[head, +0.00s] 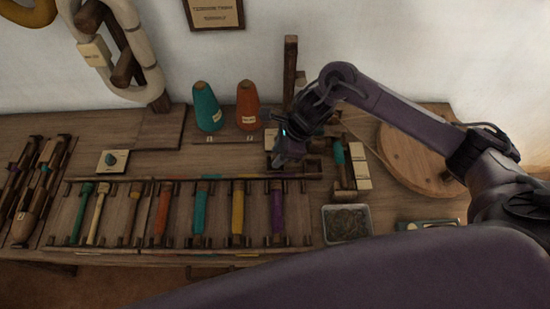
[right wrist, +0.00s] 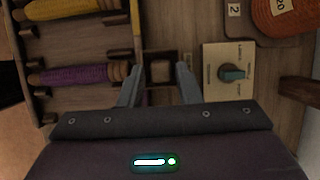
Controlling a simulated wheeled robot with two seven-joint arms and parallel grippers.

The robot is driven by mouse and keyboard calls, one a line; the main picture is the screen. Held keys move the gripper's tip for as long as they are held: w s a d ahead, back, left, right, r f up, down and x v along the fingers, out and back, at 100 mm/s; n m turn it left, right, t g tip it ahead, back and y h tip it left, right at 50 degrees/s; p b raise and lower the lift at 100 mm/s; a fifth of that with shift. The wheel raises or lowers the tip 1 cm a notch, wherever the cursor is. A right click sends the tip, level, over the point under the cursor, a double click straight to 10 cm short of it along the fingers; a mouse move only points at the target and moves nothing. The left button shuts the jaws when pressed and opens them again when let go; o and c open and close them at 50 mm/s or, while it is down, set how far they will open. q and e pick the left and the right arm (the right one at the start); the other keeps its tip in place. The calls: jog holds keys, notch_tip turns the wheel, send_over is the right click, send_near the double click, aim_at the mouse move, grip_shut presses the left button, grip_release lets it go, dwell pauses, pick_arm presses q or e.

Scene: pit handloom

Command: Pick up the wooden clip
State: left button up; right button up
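My right gripper (head: 284,162) hangs over the back right part of the rack area on the wooden table. In the right wrist view its two grey fingers (right wrist: 159,88) stand apart with a gap between them. A small brown wooden block (right wrist: 161,71), which may be the wooden clip, sits in a dark square holder (right wrist: 161,57) just beyond and between the fingertips. The fingers do not visibly grip it. In the head view the block is hidden or too small to tell behind my gripper. My left gripper is not in view.
A rack of coloured bobbins, with a purple one (head: 277,212), lies left of my gripper. Teal (head: 206,107) and orange (head: 247,105) cones stand behind. A metal tin (head: 346,223) and a round wooden board (head: 423,150) lie right. A card with a teal knob (right wrist: 232,73) is near the fingers.

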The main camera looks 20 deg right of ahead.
aim_at(275, 155)
jog(key=shift+w+a+f, duration=0.1)
jog(key=shift+a+f, duration=0.2)
jog(key=shift+f, duration=0.35)
jog(key=shift+a+f, duration=0.15)
jog(key=shift+f, duration=0.25)
grip_shut()
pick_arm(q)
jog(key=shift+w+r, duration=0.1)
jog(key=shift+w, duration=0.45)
pick_arm(e)
jog(key=shift+w+r, duration=0.1)
jog(key=shift+r, duration=0.35)
notch_tip(275, 155, up, 7)
jog(key=shift+w+f, duration=0.1)
pick_arm(q)
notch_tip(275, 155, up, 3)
jog(key=p, duration=0.2)
jog(key=shift+p, duration=0.35)
pick_arm(e)
notch_tip(275, 155, up, 12)
jog(key=shift+r, duration=0.2)
